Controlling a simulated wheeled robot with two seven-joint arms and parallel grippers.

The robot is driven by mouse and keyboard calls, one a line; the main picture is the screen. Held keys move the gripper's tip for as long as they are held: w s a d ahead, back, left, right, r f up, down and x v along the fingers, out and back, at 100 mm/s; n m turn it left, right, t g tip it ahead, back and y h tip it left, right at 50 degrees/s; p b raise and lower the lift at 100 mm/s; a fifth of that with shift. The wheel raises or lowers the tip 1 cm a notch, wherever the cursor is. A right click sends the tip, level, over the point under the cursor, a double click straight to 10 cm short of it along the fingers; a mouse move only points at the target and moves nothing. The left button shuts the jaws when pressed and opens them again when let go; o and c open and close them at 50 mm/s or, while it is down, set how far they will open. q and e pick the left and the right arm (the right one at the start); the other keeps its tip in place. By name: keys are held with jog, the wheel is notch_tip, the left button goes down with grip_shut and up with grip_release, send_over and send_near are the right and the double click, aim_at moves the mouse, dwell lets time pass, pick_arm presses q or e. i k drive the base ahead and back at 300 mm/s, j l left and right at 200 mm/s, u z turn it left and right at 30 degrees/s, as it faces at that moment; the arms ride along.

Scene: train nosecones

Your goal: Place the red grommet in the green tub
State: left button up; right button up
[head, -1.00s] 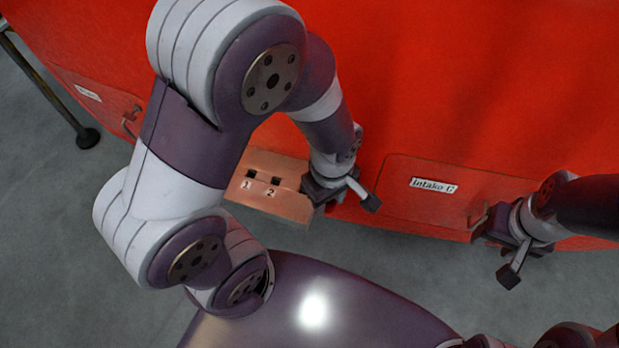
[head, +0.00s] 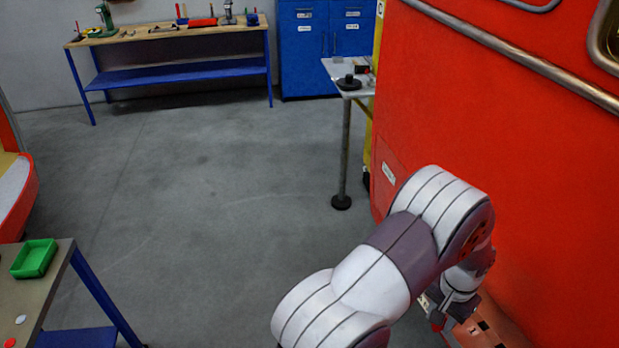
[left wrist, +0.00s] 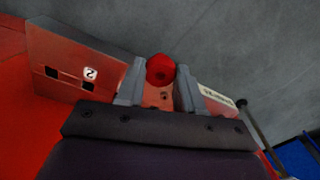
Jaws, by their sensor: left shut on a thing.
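The red grommet (left wrist: 160,69) is between the fingers of my left gripper (left wrist: 158,84) in the left wrist view. The gripper is shut on it. In the head view my left gripper (head: 440,312) is at the lower right, beside the red train body, and a bit of the red grommet (head: 437,326) shows at its tip. The green tub (head: 36,258) is a shallow, open tray on a table at the far left, well away from the gripper. It looks empty. My right gripper is not in view.
The tub's table (head: 58,285) has blue legs and small red and white discs. A panel with square holes (left wrist: 68,62) lies near the gripper. A small metal stand table (head: 343,72) stands by the red train body (head: 500,130). Open grey floor lies between.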

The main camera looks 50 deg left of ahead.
aim_at(37, 261)
jog(key=j+u, duration=0.9)
jog(key=i+j+u, duration=0.1)
jog(key=j+u, duration=0.2)
jog(key=u, duration=0.2)
jog(key=i+j+u, duration=0.15)
jog(key=j+u, duration=0.3)
jog(key=i+j+u, duration=0.2)
jog(key=u, duration=0.25)
jog(key=i+j+u, duration=0.2)
jog(key=u, duration=0.25)
jog(key=i, duration=0.05)
